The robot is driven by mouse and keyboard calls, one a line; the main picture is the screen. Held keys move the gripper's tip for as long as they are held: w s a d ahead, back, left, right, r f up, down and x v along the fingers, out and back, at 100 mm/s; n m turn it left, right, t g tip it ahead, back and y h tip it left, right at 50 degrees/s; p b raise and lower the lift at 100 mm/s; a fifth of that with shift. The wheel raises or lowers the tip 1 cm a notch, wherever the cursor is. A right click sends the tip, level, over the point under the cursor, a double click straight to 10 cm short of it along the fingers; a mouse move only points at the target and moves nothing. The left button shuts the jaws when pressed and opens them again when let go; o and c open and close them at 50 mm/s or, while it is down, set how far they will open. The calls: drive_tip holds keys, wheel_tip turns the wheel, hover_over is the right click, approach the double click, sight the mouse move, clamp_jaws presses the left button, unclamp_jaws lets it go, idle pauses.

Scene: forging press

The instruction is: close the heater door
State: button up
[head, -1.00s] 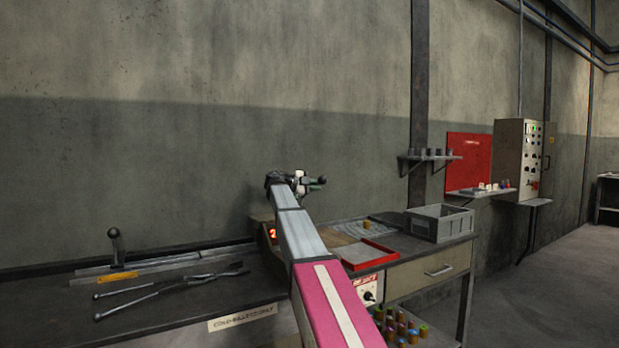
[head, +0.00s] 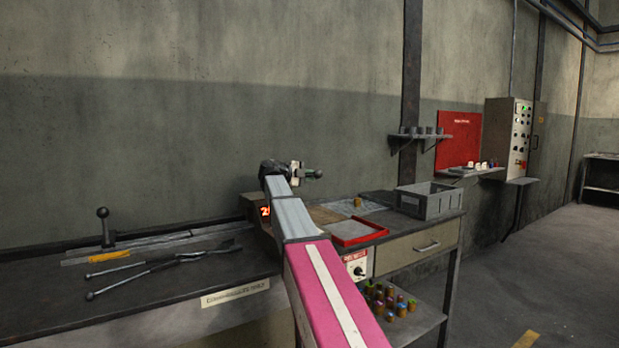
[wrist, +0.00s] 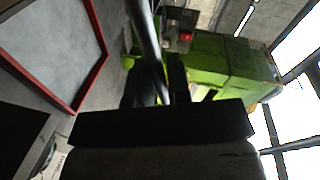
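The heater (head: 262,212), a dark box with a lit orange display, stands on the bench, largely hidden behind my arm. Its door cannot be made out clearly in the head view. My gripper (head: 306,173) is above and just right of the heater, at the far end of my arm. In the wrist view, the dark fingers of my gripper (wrist: 160,85) stand on either side of a grey rod (wrist: 147,40). I cannot tell whether they are touching it, or whether the rod belongs to the heater door.
A red-rimmed tray (head: 383,233) and a grey crate (head: 428,208) stand on the bench to the right. Long tongs (head: 160,268) lie on the left part of the bench. A green machine (wrist: 220,75) shows in the wrist view. The floor at right is clear.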

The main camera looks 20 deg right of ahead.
drive_tip(key=shift+o, duration=1.1)
drive_tip(key=shift+a, duration=0.1)
drive_tip(key=v, duration=1)
drive_tip(key=shift+a, duration=0.35)
drive_tip(key=shift+s, duration=0.15)
